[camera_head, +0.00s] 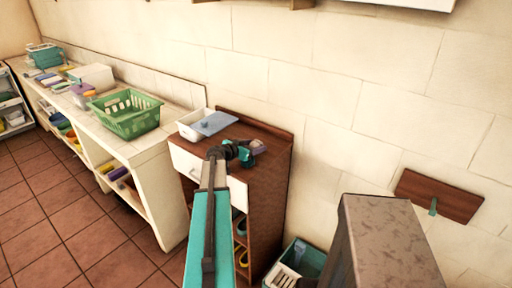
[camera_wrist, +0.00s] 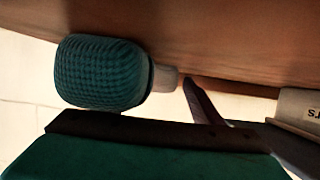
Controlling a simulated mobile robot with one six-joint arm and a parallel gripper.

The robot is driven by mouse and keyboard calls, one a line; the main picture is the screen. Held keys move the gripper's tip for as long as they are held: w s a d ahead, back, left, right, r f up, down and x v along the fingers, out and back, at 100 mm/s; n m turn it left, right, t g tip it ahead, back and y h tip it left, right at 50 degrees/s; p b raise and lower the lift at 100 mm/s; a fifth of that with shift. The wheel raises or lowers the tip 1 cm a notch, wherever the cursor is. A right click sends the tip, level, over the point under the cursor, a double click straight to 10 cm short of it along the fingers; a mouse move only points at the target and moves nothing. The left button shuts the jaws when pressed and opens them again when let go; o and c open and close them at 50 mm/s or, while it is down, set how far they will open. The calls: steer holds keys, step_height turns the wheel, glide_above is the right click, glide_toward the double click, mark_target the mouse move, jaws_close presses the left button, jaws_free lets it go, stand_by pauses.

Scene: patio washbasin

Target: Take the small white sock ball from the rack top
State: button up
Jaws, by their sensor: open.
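The brown wooden rack (camera_head: 275,150) stands against the wall, and my gripper (camera_head: 236,152) is over its top. A teal thing (camera_head: 249,158) and a small purple-grey thing (camera_head: 260,147) lie by the gripper there. In the wrist view a rounded teal knitted thing (camera_wrist: 100,72) is close, with a small pale grey piece (camera_wrist: 165,79) beside it. A dark finger (camera_wrist: 197,100) of my open gripper points toward the wood surface (camera_wrist: 230,40). I cannot make out a white sock ball for sure.
On the rack top, a white bin (camera_head: 188,125) and a blue-grey lid or board (camera_head: 216,122) stand at the left. A green basket (camera_head: 128,113) is on the long counter. A dark teal crate (camera_head: 309,260) sits on the floor right of the rack.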

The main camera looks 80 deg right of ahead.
mark_target(253, 145)
steer(key=shift+c, duration=0.2)
steer(key=c, duration=1.1)
steer(key=shift+r, duration=0.15)
steer(key=shift+r+b, duration=1.6)
steer(key=shift+r, duration=3.25)
